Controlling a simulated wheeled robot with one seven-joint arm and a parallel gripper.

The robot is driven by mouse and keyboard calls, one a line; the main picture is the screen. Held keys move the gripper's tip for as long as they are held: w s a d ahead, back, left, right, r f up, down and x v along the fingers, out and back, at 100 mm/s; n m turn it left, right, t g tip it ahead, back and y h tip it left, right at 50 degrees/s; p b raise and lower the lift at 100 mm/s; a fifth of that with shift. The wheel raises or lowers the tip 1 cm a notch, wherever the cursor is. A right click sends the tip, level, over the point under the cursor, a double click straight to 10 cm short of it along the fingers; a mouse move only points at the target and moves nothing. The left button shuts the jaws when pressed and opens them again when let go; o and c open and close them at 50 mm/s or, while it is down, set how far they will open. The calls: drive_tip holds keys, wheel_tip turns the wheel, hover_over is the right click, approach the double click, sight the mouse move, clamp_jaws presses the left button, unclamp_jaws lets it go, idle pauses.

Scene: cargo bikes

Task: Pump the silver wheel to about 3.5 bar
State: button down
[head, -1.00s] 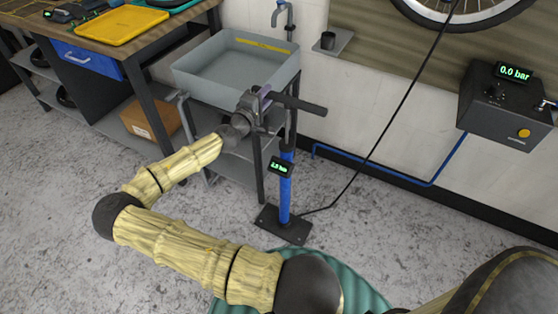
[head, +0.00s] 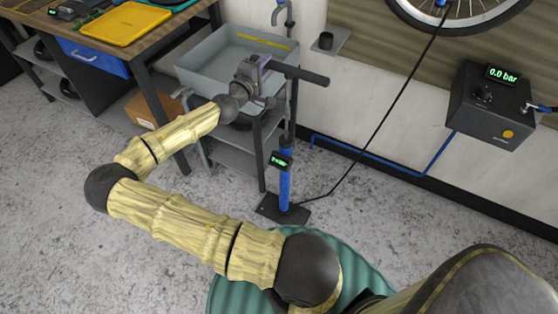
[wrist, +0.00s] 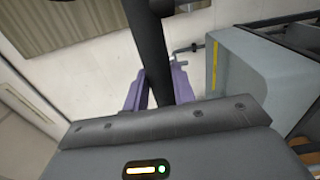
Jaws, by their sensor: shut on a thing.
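The floor pump has a blue barrel (head: 285,190) and stands upright on a dark base plate (head: 281,209). Its small green display (head: 281,161) is too small to read surely. My gripper (head: 264,70) is shut on the black pump handle (head: 302,75), which is well above the barrel with a long stretch of dark rod showing. In the wrist view the purple fingers (wrist: 158,88) sit on both sides of the black handle (wrist: 149,45). The silver-rimmed wheel (head: 472,20) is on the wall at top right, cut off by the frame. A black hose (head: 392,101) runs from the pump base to its valve.
A grey sink (head: 205,70) stands right behind my gripper. A dark wall box (head: 487,110) reads 0.0 bar, with a blue pipe (head: 436,162) below. A workbench with a yellow tray (head: 127,23) is at left. Floor around the pump base is open.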

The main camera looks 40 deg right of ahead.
wheel_tip(320, 180, down, 26)
drive_tip(key=f+b, duration=0.1)
drive_tip(key=b, duration=1.9)
wheel_tip(320, 180, up, 27)
drive_tip(key=p, duration=2)
drive_tip(key=shift+r, duration=0.2)
drive_tip(key=shift+f, duration=0.1)
